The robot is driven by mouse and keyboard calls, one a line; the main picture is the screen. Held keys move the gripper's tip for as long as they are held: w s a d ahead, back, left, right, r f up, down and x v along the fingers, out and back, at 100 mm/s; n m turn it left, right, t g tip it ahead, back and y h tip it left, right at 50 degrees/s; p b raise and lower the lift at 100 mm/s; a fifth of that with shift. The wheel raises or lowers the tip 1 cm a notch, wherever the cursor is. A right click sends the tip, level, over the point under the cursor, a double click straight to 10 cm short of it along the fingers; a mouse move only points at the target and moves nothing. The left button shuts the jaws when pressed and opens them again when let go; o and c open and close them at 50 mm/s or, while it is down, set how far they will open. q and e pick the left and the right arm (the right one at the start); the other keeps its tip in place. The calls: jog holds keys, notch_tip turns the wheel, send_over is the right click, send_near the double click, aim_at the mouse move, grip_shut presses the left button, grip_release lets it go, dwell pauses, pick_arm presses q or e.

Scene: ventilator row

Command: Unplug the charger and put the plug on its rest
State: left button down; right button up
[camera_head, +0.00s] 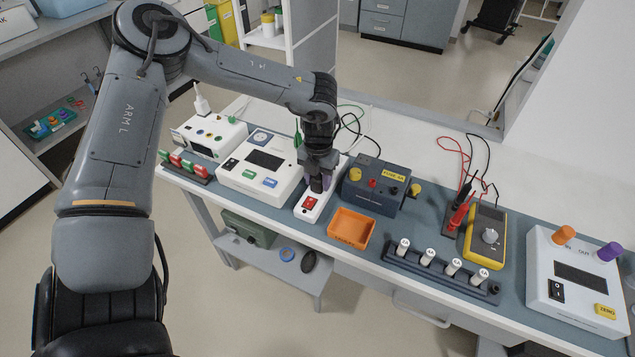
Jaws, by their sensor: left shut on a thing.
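My left gripper (318,176) reaches down over a white power strip (304,214) with a red switch (310,203). It is shut on a dark plug (317,185) at the strip. The gripper hides most of the plug, and I cannot tell whether its pins are still in the socket. A dark cable (351,122) loops behind the gripper. I cannot make out the plug's rest with certainty. My right gripper is not in view.
A white device (262,150) stands left of the strip, a dark blue box (375,186) right of it. An orange tray (351,228) sits in front. A rack of white cylinders (440,270), a yellow multimeter (485,237) and another white device (580,285) stand farther right.

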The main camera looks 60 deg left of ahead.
pick_arm(q)
jog(key=shift+r, duration=0.25)
dwell(0.4)
jog(key=shift+r+p, duration=1.55)
jog(key=shift+r, duration=0.75)
